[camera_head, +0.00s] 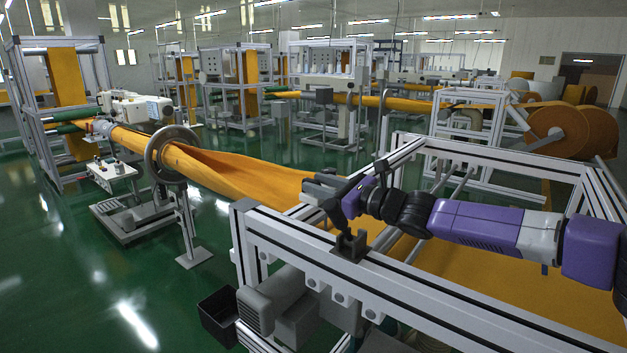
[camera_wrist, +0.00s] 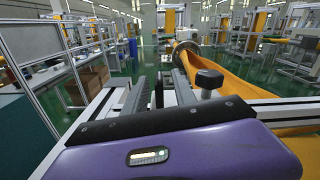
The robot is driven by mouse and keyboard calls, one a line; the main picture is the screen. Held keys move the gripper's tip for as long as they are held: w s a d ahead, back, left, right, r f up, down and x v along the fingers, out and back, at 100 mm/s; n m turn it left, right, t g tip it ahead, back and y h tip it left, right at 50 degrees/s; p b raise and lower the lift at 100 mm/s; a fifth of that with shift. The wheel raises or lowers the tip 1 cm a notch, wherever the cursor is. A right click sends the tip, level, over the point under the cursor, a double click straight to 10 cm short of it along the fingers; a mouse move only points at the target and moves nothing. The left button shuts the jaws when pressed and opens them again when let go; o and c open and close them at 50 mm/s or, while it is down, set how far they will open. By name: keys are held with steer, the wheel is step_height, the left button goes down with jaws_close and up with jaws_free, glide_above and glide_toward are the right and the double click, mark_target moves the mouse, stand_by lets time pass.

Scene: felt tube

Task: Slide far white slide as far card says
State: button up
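I cannot pick out a white slide or a card for certain in either view. A white panel with small knobs (camera_head: 113,174) stands low at the left, beside the ring, too small to read. My gripper (camera_head: 318,188) hangs over the near corner of the metal frame, above a dark bracket (camera_head: 350,244), apart from the panel. In the wrist view, my gripper (camera_wrist: 163,92) shows two dark fingers with a gap between them and nothing held. A black knob (camera_wrist: 209,79) stands just right of the fingers.
The orange felt (camera_head: 235,172) runs through a metal ring (camera_head: 172,154) and into the aluminium frame (camera_head: 300,238) under my arm. A black bin (camera_head: 218,316) stands on the floor by the frame. Boxes (camera_wrist: 88,86) stand left in the wrist view. Green floor (camera_head: 110,285) is clear at the left.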

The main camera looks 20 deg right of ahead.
steer(key=shift+x, duration=0.95)
jaws_close()
steer(key=shift+d, duration=0.15)
stand_by(0.7)
